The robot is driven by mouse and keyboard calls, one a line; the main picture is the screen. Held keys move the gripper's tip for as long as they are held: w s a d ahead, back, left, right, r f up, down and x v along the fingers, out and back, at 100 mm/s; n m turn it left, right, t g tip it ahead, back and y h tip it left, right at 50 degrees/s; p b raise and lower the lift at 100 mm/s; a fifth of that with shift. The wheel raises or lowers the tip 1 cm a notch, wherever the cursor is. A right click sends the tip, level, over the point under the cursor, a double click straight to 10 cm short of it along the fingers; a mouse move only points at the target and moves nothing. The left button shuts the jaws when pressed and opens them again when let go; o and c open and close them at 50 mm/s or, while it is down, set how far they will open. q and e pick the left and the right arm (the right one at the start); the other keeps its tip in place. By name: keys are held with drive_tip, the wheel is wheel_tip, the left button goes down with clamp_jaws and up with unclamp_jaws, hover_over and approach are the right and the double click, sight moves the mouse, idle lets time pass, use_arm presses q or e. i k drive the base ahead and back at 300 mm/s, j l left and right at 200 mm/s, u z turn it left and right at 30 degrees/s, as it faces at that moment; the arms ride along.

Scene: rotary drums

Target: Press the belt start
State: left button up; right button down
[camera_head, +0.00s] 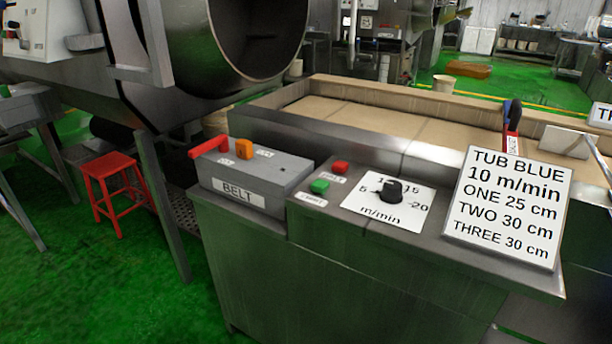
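A green button (319,187) sits on the steel console top (290,222), with a small white label in front of it whose print is too small to read surely. A red button (340,167) is just behind it to the right, also labelled. To the left is a grey box (270,178) marked BELT, with a red lever (209,147) and an orange knob (244,148). To the right is a black dial (390,191) on a white m/min scale; its exact setting is hard to read. Neither of my grippers is in view.
A white sign (509,207) reading TUB BLUE, 10 m/min stands at the console's right. A tan belt (395,127) lies behind, with a blue-and-red handled thing (511,116) at its near side. A drum (235,40) is behind left; a red stool (112,184) stands on green floor.

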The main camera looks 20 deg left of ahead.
sight(319, 186)
drive_tip(key=i+j, duration=0.15)
drive_tip(key=j, duration=0.2)
drive_tip(key=i+j, duration=0.1)
drive_tip(key=j, duration=0.25)
drive_tip(key=i+j, duration=0.15)
drive_tip(key=j, duration=0.25)
drive_tip(key=i+j, duration=0.1)
drive_tip(key=j, duration=0.25)
